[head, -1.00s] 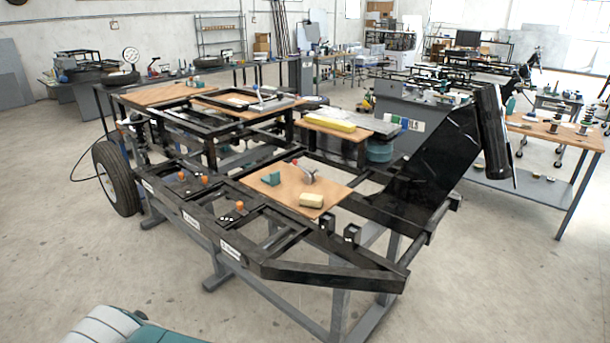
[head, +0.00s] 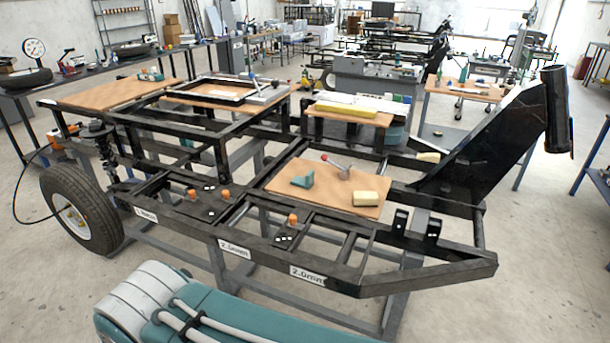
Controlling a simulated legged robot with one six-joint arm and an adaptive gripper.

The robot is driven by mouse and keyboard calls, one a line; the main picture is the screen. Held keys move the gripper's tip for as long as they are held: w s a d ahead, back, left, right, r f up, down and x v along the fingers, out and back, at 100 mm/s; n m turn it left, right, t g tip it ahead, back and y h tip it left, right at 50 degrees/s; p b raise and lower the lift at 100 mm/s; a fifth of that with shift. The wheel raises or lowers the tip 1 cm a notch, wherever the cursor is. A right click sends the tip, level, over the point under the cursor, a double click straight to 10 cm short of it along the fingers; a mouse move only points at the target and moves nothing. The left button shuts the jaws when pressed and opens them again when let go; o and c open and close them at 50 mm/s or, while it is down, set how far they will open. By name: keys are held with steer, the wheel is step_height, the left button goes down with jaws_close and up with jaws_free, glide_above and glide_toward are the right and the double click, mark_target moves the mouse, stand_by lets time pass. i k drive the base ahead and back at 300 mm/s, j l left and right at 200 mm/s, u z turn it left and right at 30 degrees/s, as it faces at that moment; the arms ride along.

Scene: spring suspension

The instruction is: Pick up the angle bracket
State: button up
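I cannot tell for certain which part is the angle bracket. A small teal angular piece (head: 302,181) lies on the wooden board (head: 280,180) set on the black trailer-like frame (head: 345,270). Beside it on the board are a grey part with a red-knobbed lever (head: 341,170) and a pale yellow block (head: 366,198). Two upright black brackets with light spots, one (head: 400,222) left of the other (head: 433,228), stand at the frame's front right. My gripper is not in view. Only a teal and grey part of my own body shows at the bottom.
A wheel (head: 80,210) stands at the frame's left end. A tall black sloping panel (head: 490,155) rises at its right. Orange-knobbed parts (head: 222,196) sit on the near rails. Workbenches line the back. Open concrete floor (head: 540,280) lies at the right.

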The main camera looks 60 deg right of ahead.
mark_target(308, 182)
steer(key=i+z, duration=0.25)
steer(key=z, duration=0.25)
steer(key=i+j+z, duration=0.1)
steer(key=i+z, duration=0.2)
steer(key=z, duration=0.15)
steer(key=i+j+z, duration=0.15)
steer(key=z, duration=0.35)
steer(key=i+l+z, duration=0.1)
steer(key=i+z, duration=0.45)
steer(key=z, duration=0.2)
steer(key=i+z, duration=0.35)
steer(key=k+j, duration=0.05)
